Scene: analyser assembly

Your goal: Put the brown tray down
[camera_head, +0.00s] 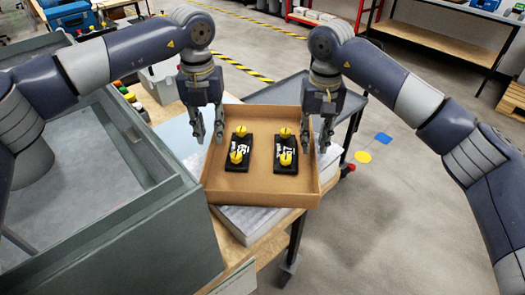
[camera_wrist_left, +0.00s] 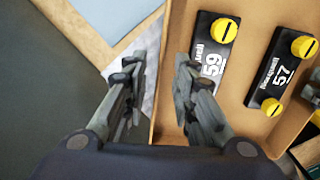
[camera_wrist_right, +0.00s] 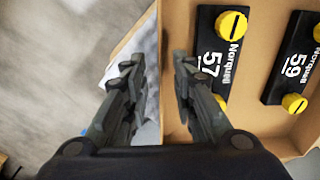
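The brown tray (camera_head: 262,186) is a shallow open box, level, above a pale slab (camera_head: 245,222) at the table's end. I cannot tell for certain whether its underside touches the slab. It holds two black blocks with yellow knobs, labelled 59 (camera_wrist_left: 208,50) and 57 (camera_wrist_right: 215,55). My left gripper (camera_head: 209,132) is at the tray's left wall and my right gripper (camera_head: 315,142) at its right wall. In the left wrist view (camera_wrist_left: 155,95) and right wrist view (camera_wrist_right: 158,90), the fingers are apart, one on each side of the wall, with gaps showing.
A large grey bin (camera_head: 130,240) stands close on the left. A dark cart (camera_head: 345,105) is behind and right of the tray. Small coloured items (camera_head: 125,92) line the table's back left. Open floor (camera_head: 410,220) lies to the right.

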